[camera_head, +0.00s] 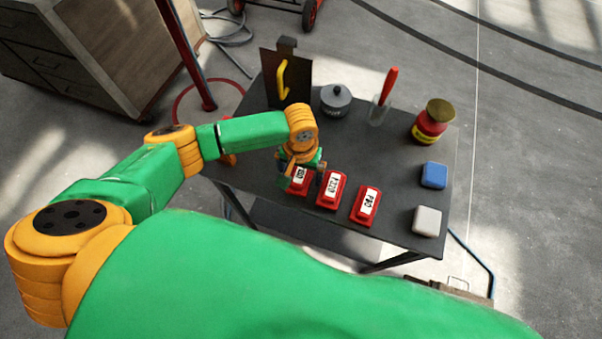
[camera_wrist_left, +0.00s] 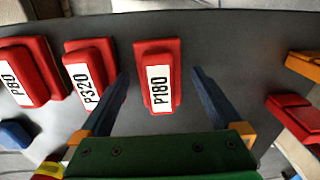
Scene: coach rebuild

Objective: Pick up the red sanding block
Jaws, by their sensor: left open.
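Three red sanding blocks with white labels lie in a row along the near side of the dark table. In the left wrist view they read P180 (camera_wrist_left: 152,52), P320 (camera_wrist_left: 102,60) and P80 (camera_wrist_left: 42,62). In the head view the P320 block (camera_head: 330,201) and the P80 block (camera_head: 363,218) show fully. The P180 block (camera_head: 297,188) is partly hidden by my left gripper (camera_head: 305,170). That gripper is open over the P180 block, and its dark fingers (camera_wrist_left: 161,78) show on either side of it, apart from it. My right gripper is not in view.
A dark panel with a yellow handle (camera_head: 281,78) stands at the back left.

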